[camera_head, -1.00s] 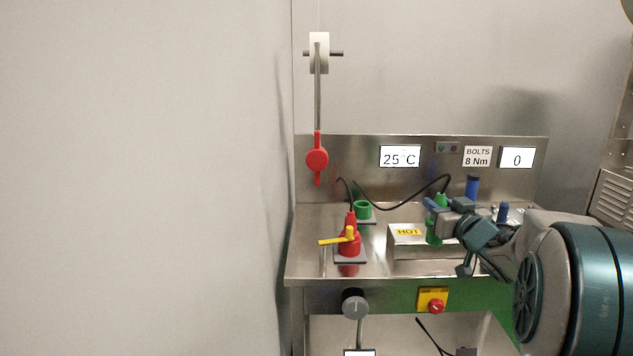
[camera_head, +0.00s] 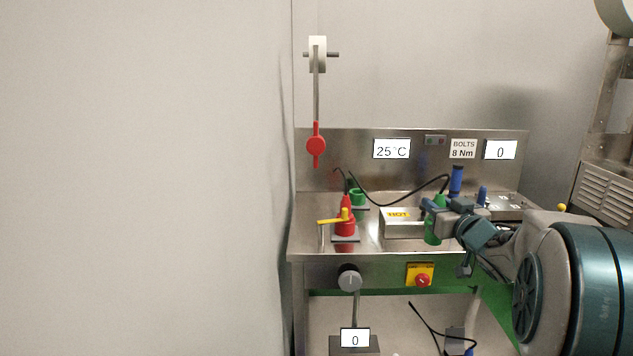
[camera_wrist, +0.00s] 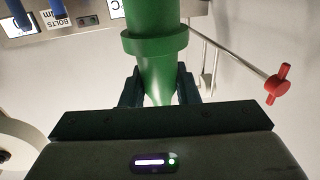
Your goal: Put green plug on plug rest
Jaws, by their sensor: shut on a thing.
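My gripper (camera_head: 447,212) is shut on the green plug (camera_head: 433,226), held upright at the right end of the HOT box, near the bench front. In the wrist view the green plug (camera_wrist: 154,50) sits with its tapered end between the fingers (camera_wrist: 158,88). A black cable arcs left from the plug's top. A green round holder (camera_head: 358,198) stands at the back left of the bench, behind the red plug (camera_head: 346,207) in its red socket. I cannot tell for certain whether this holder is the plug rest.
The metal box marked HOT (camera_head: 400,226) lies left of the held plug. A yellow lever (camera_head: 334,219) sticks out left from the red socket. Blue-handled tools (camera_head: 456,181) stand behind my gripper. A red hanging handle (camera_head: 316,146) is above the bench's left side.

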